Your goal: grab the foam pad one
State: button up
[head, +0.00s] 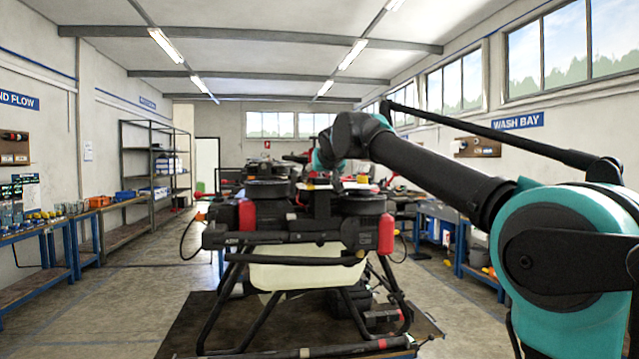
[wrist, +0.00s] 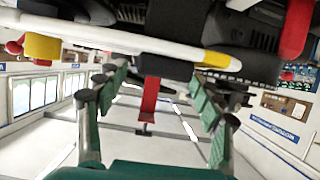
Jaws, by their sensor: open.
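The spray drone (head: 318,249) stands in the middle of the head view, with dark arms, red end caps and a pale tank. My arm reaches over its top, and my gripper cannot be made out there. In the wrist view my gripper (wrist: 154,84) has its two fingers spread, with a gap between them. A red strap (wrist: 150,98) hangs between the fingers from a black block (wrist: 167,66). A white bar (wrist: 130,40) with a yellow end crosses just beyond the fingertips. I cannot tell which part is the foam pad. No contact with the fingers is clear.
The drone stands on a dark mat (head: 190,335). A blue-framed bench (head: 40,245) and a shelf rack (head: 150,165) line the left side. Another blue-framed bench (head: 470,245) stands at the right. The floor left of the drone is clear.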

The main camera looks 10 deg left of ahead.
jog(key=shift+w+a+f, duration=0.1)
jog(key=shift+w+f, duration=0.1)
jog(key=shift+w, duration=0.25)
jog(key=shift+c, duration=0.6)
jog(key=c, duration=0.7)
jog(key=shift+o, duration=0.2)
jog(key=shift+r, duration=0.15)
